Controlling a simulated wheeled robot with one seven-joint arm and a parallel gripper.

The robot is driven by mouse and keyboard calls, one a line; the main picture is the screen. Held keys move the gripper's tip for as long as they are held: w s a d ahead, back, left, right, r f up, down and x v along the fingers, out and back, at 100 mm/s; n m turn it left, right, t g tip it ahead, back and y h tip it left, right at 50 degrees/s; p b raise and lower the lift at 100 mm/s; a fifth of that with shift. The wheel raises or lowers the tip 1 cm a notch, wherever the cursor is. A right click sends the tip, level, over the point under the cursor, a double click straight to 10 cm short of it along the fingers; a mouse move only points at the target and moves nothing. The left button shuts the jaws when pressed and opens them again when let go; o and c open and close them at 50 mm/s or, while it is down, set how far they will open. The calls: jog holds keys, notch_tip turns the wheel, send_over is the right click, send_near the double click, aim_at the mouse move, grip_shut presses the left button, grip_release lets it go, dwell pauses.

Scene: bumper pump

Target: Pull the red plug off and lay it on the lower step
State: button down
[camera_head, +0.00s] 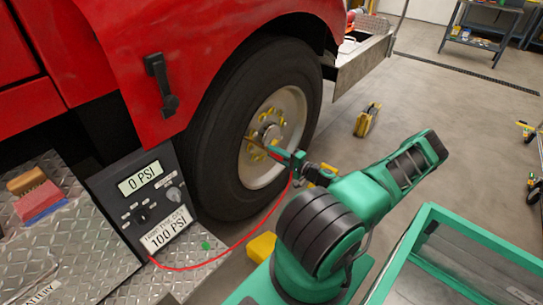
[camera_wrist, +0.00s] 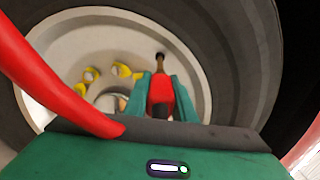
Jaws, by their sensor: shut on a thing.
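My gripper (camera_head: 272,150) reaches to the wheel hub from the right. In the wrist view its green fingers (camera_wrist: 160,100) are shut on the red plug (camera_wrist: 161,90). The plug lines up with the dark, thin valve stem (camera_wrist: 160,60) on the pale rim; they look to be touching, but I cannot tell whether they are joined. A red hose (camera_head: 250,235) runs from the gauge panel up to my gripper, and it crosses the wrist view's left side (camera_wrist: 45,80). The lower step (camera_head: 185,275) is diamond plate, below the panel at the lower left.
The gauge panel (camera_head: 142,203) reads 0 PSI, with a 100 PSI label below. A brush (camera_head: 27,180) and red-blue block (camera_head: 40,202) lie on the higher step. A small green piece (camera_head: 207,245) lies on the lower step. A yellow block (camera_head: 262,247) is near my arm.

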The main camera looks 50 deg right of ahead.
jog(key=shift+s+d, duration=0.2)
jog(key=shift+s, duration=2.2)
